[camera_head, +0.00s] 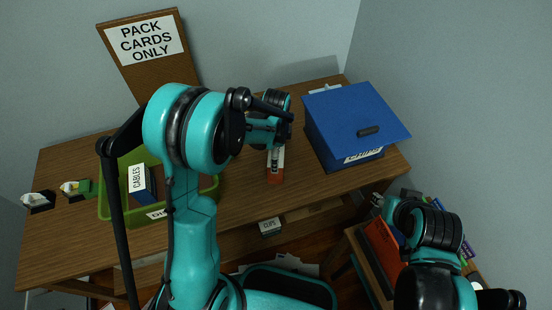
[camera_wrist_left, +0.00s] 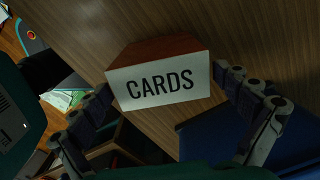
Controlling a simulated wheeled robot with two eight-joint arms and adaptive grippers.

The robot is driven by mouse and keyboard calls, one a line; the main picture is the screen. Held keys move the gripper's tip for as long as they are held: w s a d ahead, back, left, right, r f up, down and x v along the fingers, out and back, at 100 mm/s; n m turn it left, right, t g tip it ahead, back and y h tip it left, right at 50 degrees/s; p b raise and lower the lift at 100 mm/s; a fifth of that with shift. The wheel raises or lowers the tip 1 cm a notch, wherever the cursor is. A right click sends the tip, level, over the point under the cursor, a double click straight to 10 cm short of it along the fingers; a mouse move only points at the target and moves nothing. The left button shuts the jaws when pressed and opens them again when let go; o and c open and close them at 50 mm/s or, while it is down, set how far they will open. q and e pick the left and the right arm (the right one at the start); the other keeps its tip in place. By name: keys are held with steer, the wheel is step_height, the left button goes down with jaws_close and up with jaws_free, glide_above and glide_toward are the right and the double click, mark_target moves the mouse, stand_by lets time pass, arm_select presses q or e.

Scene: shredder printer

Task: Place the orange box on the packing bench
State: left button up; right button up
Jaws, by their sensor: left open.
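The orange box (camera_head: 275,175) stands on the wooden packing bench (camera_head: 235,190), between the green bin and the blue box. Its top is partly hidden by my left arm in the head view. In the left wrist view the box (camera_wrist_left: 158,84) shows an orange-brown top and a white side reading CARDS. My left gripper (camera_head: 275,125) is above the box; its open fingers (camera_wrist_left: 170,110) lie to either side of it in the wrist view, with gaps visible. My right gripper (camera_head: 500,298) is at the lower right edge, mostly out of frame, away from the box.
A green bin (camera_head: 103,205) holding a CABLES box (camera_head: 139,184) is on the left. A blue lidded box (camera_head: 350,120) stands close on the right. A PACK CARDS ONLY sign (camera_head: 145,40) rises behind the bench. A low shelf with binders (camera_head: 383,245) is at right.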

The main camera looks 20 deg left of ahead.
arm_select(q)
step_height(320, 180, up, 7)
steer(key=shift+r+p, duration=0.1)
steer(key=shift+p, duration=0.85)
steer(key=s+a+r+n+t, duration=0.1)
steer(key=s+r+n+t, duration=0.2)
steer(key=s+r+n, duration=0.3)
steer(key=s+a+r+n+t, duration=0.1)
steer(key=s+r+n+t, duration=0.3)
steer(key=s+n, duration=0.5)
steer(key=shift+s+a+r+n, duration=0.3)
steer(key=shift+s+a+r, duration=0.1)
steer(key=shift+s+r, duration=0.6)
